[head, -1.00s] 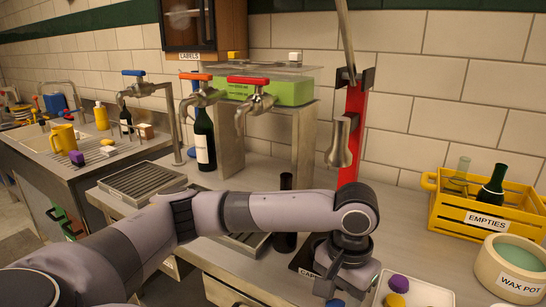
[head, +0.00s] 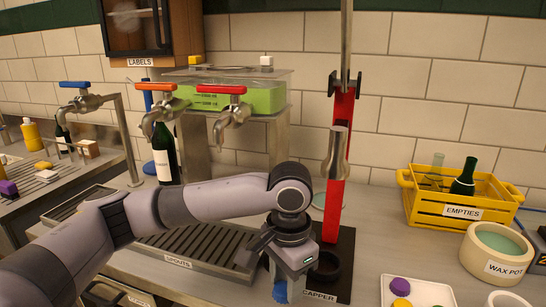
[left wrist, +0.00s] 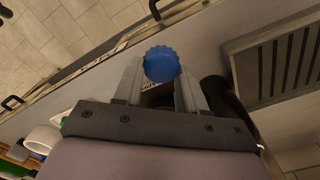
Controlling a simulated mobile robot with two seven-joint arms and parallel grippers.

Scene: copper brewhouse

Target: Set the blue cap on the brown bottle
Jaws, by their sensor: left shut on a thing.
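My left gripper (head: 281,284) is shut on the blue cap (left wrist: 162,64). In the left wrist view the cap sits between the two fingertips, its round fluted top showing. In the head view only a bit of the blue cap (head: 280,292) shows below the gripper, in front of the capper's base. The brown bottle is not clearly visible in the head view, where my arm seems to cover it. In the left wrist view a dark rounded shape (left wrist: 226,96), probably the bottle, lies just right of the right finger, apart from the cap. My right gripper is not in view.
The red capper (head: 335,190) stands right behind the gripper. A slatted drip tray (head: 185,250) lies to the left, under taps. A green wine bottle (head: 164,157) stands behind. A yellow empties crate (head: 412,200), wax pot (head: 478,262) and white cap tray (head: 440,290) are at right.

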